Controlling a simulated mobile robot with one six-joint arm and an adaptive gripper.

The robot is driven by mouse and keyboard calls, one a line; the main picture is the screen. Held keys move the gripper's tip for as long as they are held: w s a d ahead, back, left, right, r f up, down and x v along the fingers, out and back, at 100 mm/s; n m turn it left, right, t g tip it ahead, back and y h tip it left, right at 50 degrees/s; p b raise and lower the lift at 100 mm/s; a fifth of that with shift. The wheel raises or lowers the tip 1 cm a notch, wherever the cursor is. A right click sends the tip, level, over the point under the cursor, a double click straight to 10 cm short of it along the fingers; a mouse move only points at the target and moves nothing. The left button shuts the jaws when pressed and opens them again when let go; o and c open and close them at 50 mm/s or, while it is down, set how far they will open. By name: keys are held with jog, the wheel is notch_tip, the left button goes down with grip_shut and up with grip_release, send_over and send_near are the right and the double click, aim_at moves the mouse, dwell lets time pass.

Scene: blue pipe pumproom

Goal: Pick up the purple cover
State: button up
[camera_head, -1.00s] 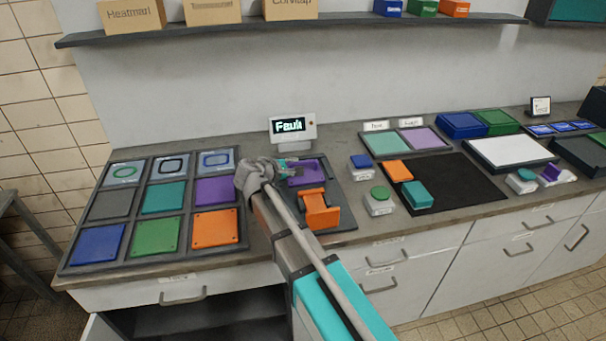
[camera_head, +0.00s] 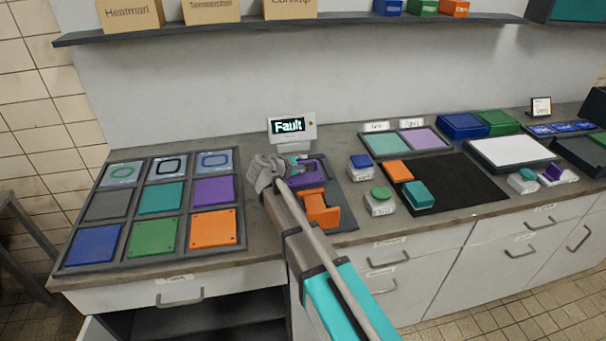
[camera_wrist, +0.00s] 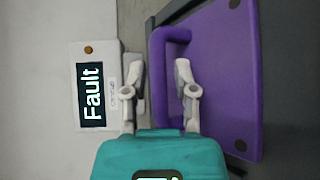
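The purple cover (camera_head: 318,178) lies on a dark fixture in front of the "Fault" display, partly hidden by my gripper in the head view. In the wrist view the purple cover (camera_wrist: 228,75) is a flat plate with a rounded purple handle (camera_wrist: 158,75) along its left side. My gripper (camera_wrist: 158,72) is open over that handle. One finger is left of the handle bar and the other is between the bar and the plate, with gaps visible. My gripper (camera_head: 307,163) also shows at the fixture in the head view.
The "Fault" display (camera_head: 291,128) stands close behind my gripper. An orange bracket (camera_head: 320,208) sits in front of the purple cover. A tray (camera_head: 147,213) of coloured tiles, one purple (camera_head: 213,190), is at left. Small button boxes (camera_head: 380,202) stand at right.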

jog(key=shift+c, duration=0.2)
dwell(0.3)
grip_shut()
